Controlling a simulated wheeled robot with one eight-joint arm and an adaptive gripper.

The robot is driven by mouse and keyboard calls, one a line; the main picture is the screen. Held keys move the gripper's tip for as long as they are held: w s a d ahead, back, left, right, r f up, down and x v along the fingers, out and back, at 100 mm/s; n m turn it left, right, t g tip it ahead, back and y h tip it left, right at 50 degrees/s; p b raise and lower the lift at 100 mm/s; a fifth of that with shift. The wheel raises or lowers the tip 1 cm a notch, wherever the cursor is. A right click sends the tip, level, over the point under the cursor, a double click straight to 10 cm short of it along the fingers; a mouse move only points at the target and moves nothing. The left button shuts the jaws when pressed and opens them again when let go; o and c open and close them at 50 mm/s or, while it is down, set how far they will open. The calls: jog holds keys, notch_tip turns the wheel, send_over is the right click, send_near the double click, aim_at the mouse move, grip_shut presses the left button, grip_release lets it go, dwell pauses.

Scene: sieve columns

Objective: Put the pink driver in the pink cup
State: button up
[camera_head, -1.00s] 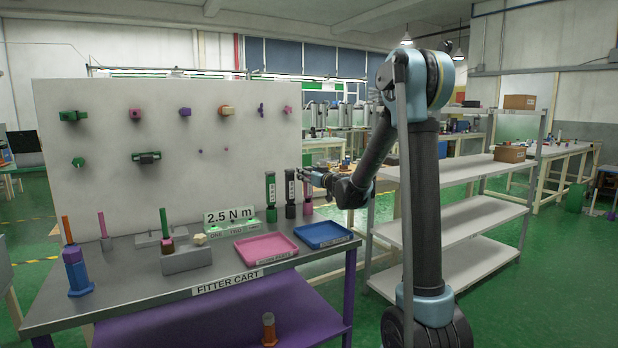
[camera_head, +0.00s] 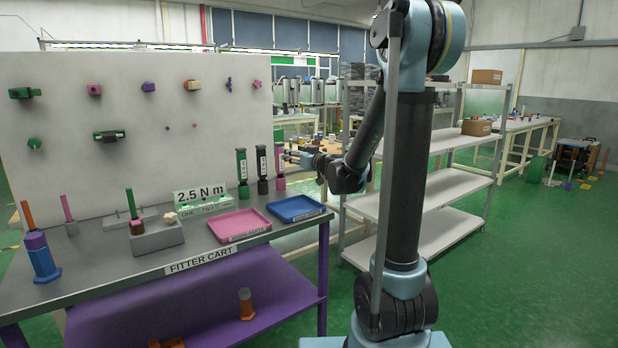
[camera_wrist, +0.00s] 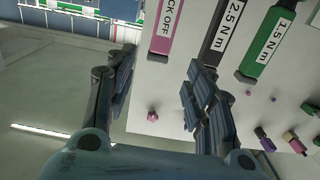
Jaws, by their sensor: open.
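The pink driver (camera_head: 280,166) stands upright at the right end of a row at the back of the cart, beside a black driver (camera_head: 262,170) and a green driver (camera_head: 242,173). My gripper (camera_head: 287,156) is open close to the pink driver, coming from the right. In the wrist view my gripper (camera_wrist: 160,78) has its fingers spread and nothing between them. The pink driver (camera_wrist: 163,30) shows beyond the fingertips, its label partly cut off by the frame. I cannot make out a pink cup for certain in either view.
A pink tray (camera_head: 262,218) and a blue tray (camera_head: 318,209) lie on the cart in front of the drivers. A 2.5 N m sign (camera_head: 202,197), a grey block (camera_head: 160,239) and a blue stand (camera_head: 44,266) are farther left. A pegboard panel (camera_head: 210,95) rises behind.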

jog(key=s+d+f+g+h, duration=0.15)
jog(key=s+f+g, duration=0.25)
jog(key=s, duration=0.6)
jog(key=s+d+f+g, duration=0.2)
jog(key=s+f+g, duration=0.15)
jog(key=s, duration=0.65)
jog(key=s+d+f+m+g+h, duration=0.2)
jog(key=s+d+f, duration=0.5)
jog(key=s, duration=0.4)
jog(key=s+d+f+m+g+h, duration=0.3)
jog(key=s+d+f+h, duration=0.3)
jog(key=s+d, duration=0.4)
jog(key=shift+s+d+f+m, duration=0.3)
jog(key=shift+s+f+m, duration=0.45)
jog(key=shift+s, duration=0.25)
jog(key=shift+h, duration=0.25)
jog(key=shift+w+f+g, duration=0.15)
jog(key=shift+w+g, duration=0.1)
jog(key=shift+w, duration=0.2)
